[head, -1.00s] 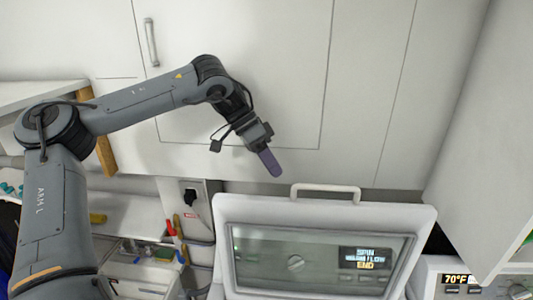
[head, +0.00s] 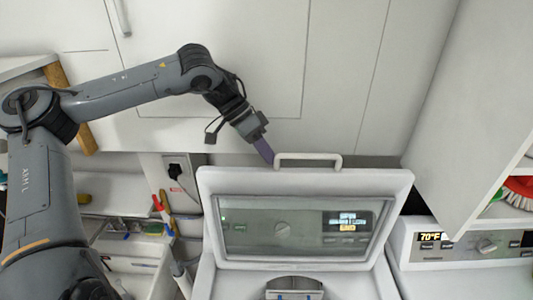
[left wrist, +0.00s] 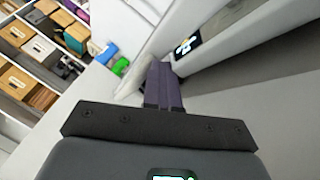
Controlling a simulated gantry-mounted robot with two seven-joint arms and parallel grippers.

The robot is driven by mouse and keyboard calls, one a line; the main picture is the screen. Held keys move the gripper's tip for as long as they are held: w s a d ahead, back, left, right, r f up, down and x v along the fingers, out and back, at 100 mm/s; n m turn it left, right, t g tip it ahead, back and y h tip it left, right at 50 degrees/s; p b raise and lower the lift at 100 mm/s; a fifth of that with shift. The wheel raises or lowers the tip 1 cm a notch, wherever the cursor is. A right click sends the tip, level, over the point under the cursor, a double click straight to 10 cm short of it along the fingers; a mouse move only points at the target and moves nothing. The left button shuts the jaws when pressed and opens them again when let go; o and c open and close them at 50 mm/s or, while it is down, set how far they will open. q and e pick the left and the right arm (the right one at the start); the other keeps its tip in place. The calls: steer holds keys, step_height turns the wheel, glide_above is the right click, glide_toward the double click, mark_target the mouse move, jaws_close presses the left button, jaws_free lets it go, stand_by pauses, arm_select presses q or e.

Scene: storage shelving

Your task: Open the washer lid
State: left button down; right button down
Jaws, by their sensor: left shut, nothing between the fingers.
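The washer lid (head: 400,185) stands raised, in the lower middle of the head view. It has a white frame and a clear window, with a dial and a lit display showing through it. A white bar handle (head: 308,156) is on its top edge. Part of the washer's opening (head: 294,284) shows below the lid. My left gripper (head: 266,153) is shut and empty, its purple fingers pointing down beside the left end of the handle. Whether they touch it is unclear. The purple fingers (left wrist: 163,85) also show in the left wrist view. My right gripper is not in view.
White cabinet doors (head: 210,80) fill the wall behind. A second machine with a 70°F display (head: 431,237) stands at right, below a white cabinet side. A red brush (head: 519,187) is at the right edge. A cluttered shelf (head: 130,228) is at lower left.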

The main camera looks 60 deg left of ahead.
arm_select(q)
steer(key=shift+m+t+y, duration=0.4)
steer(key=shift+y, duration=0.2)
steer(key=d+b, duration=0.1)
steer(key=s+d+b, duration=0.1)
steer(key=b, duration=0.1)
steer(key=s+d+b, duration=0.1)
steer(key=d, duration=0.1)
steer(key=shift+s+f, duration=0.2)
steer(key=shift+f, duration=0.2)
steer(key=d, duration=0.1)
steer(key=s+d+b, duration=0.1)
steer(key=s+d, duration=0.1)
steer(key=d, duration=0.1)
steer(key=shift+s+r, duration=0.2)
steer(key=shift+s, duration=0.05)
steer(key=shift+b, duration=0.3)
